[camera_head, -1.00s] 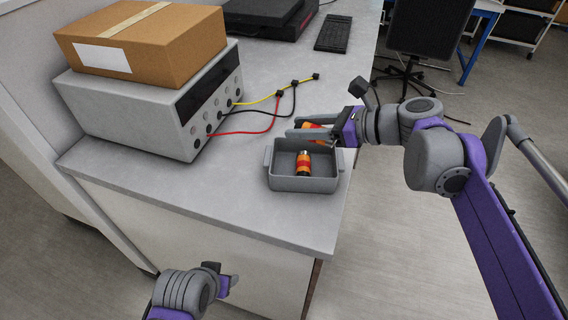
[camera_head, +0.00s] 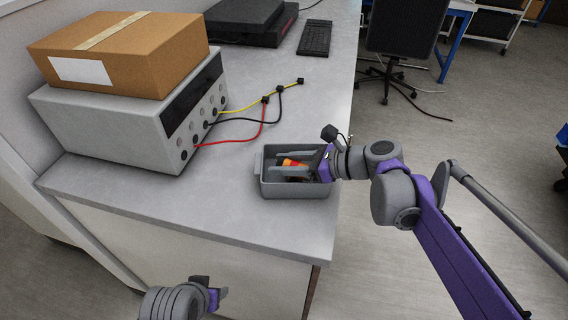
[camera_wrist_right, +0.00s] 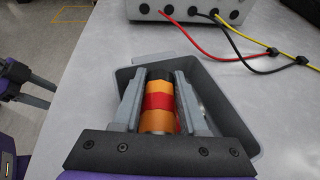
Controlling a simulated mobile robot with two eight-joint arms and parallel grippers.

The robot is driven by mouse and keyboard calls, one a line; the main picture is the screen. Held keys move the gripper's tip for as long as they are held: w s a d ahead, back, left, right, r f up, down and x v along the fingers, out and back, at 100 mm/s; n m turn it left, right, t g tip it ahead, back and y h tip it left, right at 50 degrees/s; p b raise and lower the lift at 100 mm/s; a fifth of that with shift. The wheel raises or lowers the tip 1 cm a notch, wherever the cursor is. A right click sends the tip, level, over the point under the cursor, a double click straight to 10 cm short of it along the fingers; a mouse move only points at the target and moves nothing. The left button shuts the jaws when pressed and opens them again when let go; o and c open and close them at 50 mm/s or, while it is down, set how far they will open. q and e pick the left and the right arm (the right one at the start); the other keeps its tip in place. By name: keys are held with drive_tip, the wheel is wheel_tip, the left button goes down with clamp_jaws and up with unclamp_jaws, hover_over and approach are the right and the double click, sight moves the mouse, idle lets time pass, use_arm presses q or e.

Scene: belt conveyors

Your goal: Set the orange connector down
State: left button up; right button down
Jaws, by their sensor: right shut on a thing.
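The orange connector (camera_wrist_right: 159,108), with a red band and a dark end, lies between the fingers of my right gripper (camera_wrist_right: 160,85) in the right wrist view. In the head view, my right gripper (camera_head: 297,168) reaches into the grey bin from the right, shut on the connector (camera_head: 290,162). The grey bin (camera_head: 296,191) stands near the counter's front right edge; its rim (camera_wrist_right: 214,97) surrounds the fingers in the wrist view. A second orange connector seen before is not distinguishable now. My left gripper (camera_head: 221,296) is low in front of the counter, fingers apart and empty.
A grey power supply (camera_head: 120,125) with a cardboard box (camera_head: 125,55) on top stands left of the bin. Red, black and yellow leads (camera_head: 262,118) lie behind the bin. A keyboard (camera_head: 314,38) is farther back. Clear counter (camera_head: 200,205) lies left of the bin.

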drive_tip(key=shift+f, duration=0.15)
drive_tip(key=shift+f, duration=0.3)
drive_tip(key=shift+c, duration=2.2)
unclamp_jaws()
drive_tip(key=shift+s+f+b, duration=0.1)
drive_tip(key=shift+s+b, duration=0.05)
drive_tip(key=shift+b, duration=0.15)
drive_tip(key=shift+r+p, duration=0.4)
drive_tip(key=shift+r, duration=0.15)
drive_tip(key=v, duration=1.2)
drive_tip(key=shift+f, duration=0.1)
